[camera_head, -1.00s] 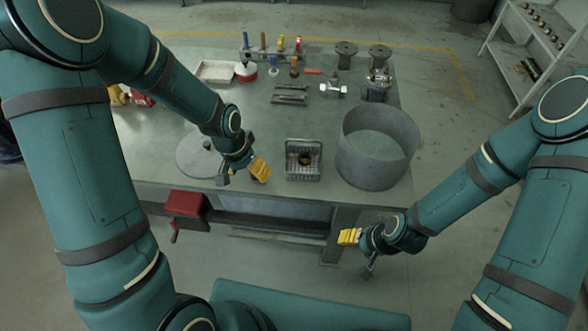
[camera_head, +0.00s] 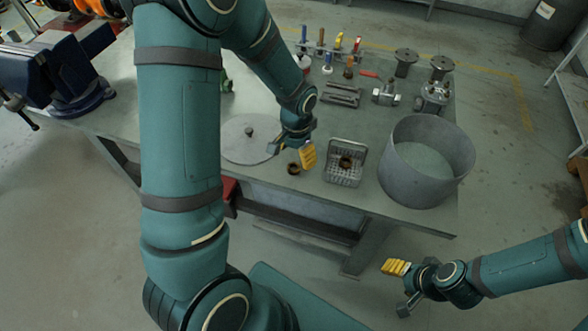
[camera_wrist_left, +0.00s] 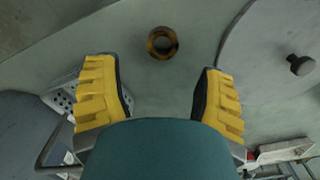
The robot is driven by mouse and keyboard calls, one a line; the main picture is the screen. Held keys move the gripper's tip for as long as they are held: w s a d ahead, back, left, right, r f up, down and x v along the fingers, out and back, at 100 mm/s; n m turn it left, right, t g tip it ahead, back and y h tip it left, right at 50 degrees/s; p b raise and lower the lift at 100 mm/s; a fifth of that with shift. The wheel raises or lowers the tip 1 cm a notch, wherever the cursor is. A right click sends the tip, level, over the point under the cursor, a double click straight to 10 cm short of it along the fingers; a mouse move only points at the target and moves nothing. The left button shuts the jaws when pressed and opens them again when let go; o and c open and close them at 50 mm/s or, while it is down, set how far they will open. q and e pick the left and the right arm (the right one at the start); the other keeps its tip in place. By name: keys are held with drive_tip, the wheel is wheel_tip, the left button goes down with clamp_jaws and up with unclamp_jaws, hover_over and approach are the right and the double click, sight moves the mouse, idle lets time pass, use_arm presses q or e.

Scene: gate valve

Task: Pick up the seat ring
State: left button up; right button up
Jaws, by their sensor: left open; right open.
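A brown seat ring (camera_head: 293,168) lies flat on the table near its front edge, between the round lid and the wire basket. It also shows in the left wrist view (camera_wrist_left: 162,43), beyond the fingertips and roughly centred between them. My left gripper (camera_head: 292,152) is open and empty, right by the ring in the head view. Its two yellow fingers (camera_wrist_left: 160,92) are spread wide in the wrist view. A similar brown ring (camera_head: 345,162) sits in the metal basket (camera_head: 343,178). My right gripper (camera_head: 400,288) is open and empty, in front of the table.
A large grey cylinder (camera_head: 415,185) stands right of the basket. A grey round lid with a knob (camera_head: 240,145) lies left of the ring. Tools, metal blocks and valve parts (camera_head: 435,95) stand further back. A blue vise (camera_head: 75,85) is at the far left.

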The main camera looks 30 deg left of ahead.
sight(295, 169)
use_arm(q)
drive_tip(key=shift+s+a+f+b, duration=0.1)
drive_tip(key=shift+f+b, duration=0.3)
drive_tip(key=shift+f, duration=0.95)
drive_tip(key=shift+a+f+b, duration=0.1)
drive_tip(key=shift+f+b, duration=0.25)
drive_tip(key=shift+f, duration=1)
drive_tip(key=shift+c, duration=0.2)
drive_tip(key=c, duration=1.1)
